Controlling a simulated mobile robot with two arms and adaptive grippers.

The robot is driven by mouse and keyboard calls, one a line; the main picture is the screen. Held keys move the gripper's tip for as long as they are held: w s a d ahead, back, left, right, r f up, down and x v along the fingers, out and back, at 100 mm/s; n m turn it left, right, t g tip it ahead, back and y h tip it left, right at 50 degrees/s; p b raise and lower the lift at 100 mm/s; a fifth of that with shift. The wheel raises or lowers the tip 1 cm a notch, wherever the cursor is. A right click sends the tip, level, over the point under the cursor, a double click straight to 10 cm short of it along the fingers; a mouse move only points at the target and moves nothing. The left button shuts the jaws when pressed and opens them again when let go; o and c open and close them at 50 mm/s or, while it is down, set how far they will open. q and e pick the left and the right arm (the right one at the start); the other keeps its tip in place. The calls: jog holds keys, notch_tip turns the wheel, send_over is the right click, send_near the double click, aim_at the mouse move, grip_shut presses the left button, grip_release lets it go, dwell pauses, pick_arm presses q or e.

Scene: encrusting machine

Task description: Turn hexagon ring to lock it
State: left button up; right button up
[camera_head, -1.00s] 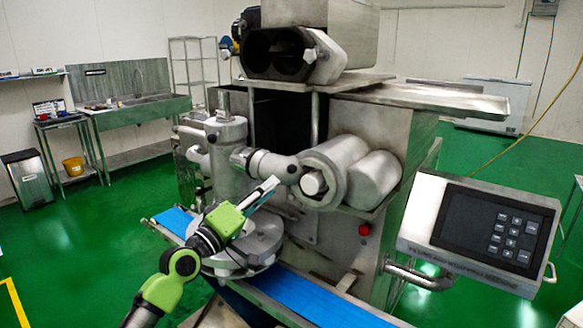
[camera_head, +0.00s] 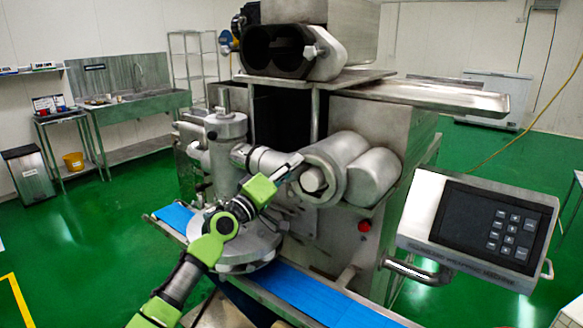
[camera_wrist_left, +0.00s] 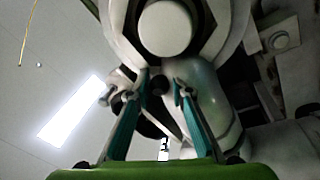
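A pale metal ring (camera_head: 333,195) sits around a round end cap (camera_head: 313,180) on the machine's front; I take it to be the hexagon ring. In the left wrist view the cap (camera_wrist_left: 165,28) fills the top middle, with an angular rim around it. My left gripper (camera_head: 297,160) is at the left of the ring, by the horizontal pipe (camera_head: 257,157). In the left wrist view its two fingers (camera_wrist_left: 161,80) are apart, pointing up just below the cap, with nothing clearly held. Contact with the ring cannot be told. My right gripper is not in view.
A round metal table (camera_head: 250,250) and a blue conveyor belt (camera_head: 310,295) lie below my left arm. The control panel (camera_head: 480,225) stands at the right. A red button (camera_head: 364,226) is on the machine's front. Green floor (camera_head: 80,240) is open at the left.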

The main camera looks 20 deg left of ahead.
pick_arm(q)
grip_shut()
jog(key=n, duration=0.1)
jog(key=f+n+y+p, duration=0.1)
jog(key=n, duration=0.1)
jog(key=a+n+p, duration=0.1)
jog(key=n, duration=0.1)
jog(key=shift+w+f+y, duration=0.2)
jog(key=shift+f+y, duration=0.15)
jog(key=shift+y, duration=0.05)
jog(key=shift+a+f+n+y+p, duration=0.15)
jog(key=shift+f+n+p, duration=0.2)
jog(key=shift+n, duration=0.35)
jog(key=shift+d+f+n+y+p, duration=0.1)
jog(key=shift+f+n+y+p, duration=0.15)
jog(key=shift+n+p, duration=0.35)
jog(key=shift+a+f+n+y+p, duration=0.1)
jog(key=shift+f+n+p, duration=0.2)
jog(key=shift+n, duration=0.5)
jog(key=shift+o, duration=1.9)
grip_release()
